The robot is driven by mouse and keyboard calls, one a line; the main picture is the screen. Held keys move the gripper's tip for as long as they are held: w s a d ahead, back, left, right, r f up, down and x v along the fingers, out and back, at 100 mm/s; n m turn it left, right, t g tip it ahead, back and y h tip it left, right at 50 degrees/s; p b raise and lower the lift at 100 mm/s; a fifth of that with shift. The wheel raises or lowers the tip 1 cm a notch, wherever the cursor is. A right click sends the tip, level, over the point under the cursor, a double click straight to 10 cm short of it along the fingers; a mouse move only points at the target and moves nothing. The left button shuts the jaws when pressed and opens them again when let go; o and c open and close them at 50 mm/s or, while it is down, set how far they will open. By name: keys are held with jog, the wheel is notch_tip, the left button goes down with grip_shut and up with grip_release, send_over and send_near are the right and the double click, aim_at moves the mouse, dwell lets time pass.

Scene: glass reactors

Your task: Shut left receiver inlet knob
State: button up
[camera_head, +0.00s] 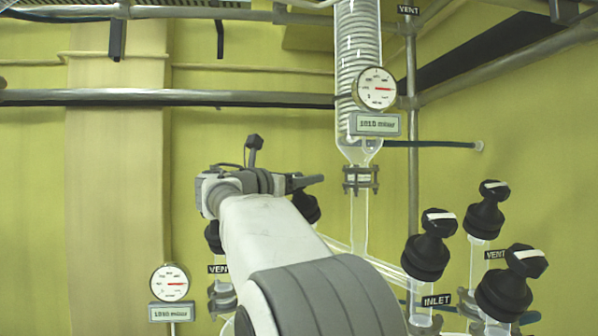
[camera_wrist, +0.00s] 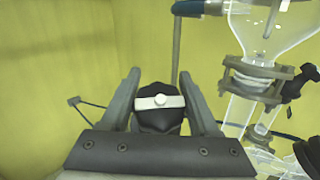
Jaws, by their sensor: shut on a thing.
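My gripper (camera_wrist: 159,84) has its two fingers on either side of a black knob (camera_wrist: 158,119) with a white bar on top, and is shut on it. In the wrist view the white bar runs crosswise, from one finger towards the other. In the head view my gripper (camera_head: 306,182) points right, over a black knob (camera_head: 307,208) partly hidden behind my arm. The knob's label is hidden. Another black knob (camera_head: 213,237) stands to its left, above a VENT label (camera_head: 218,269), also partly covered by my arm.
Several black knobs with white bars stand at the right, including one (camera_head: 427,246) above an INLET label (camera_head: 437,300). A glass condenser (camera_head: 358,60) with a gauge (camera_head: 375,88) hangs behind my gripper.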

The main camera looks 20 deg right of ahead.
jog(key=shift+m+g, duration=0.4)
jog(key=shift+g, duration=0.1)
jog(key=o, duration=1.4)
jog(key=shift+s, duration=0.1)
jog(key=v, duration=1.7)
jog(key=shift+s+a+f, duration=0.1)
jog(key=shift+a+f, duration=0.05)
jog(key=shift+f, duration=0.2)
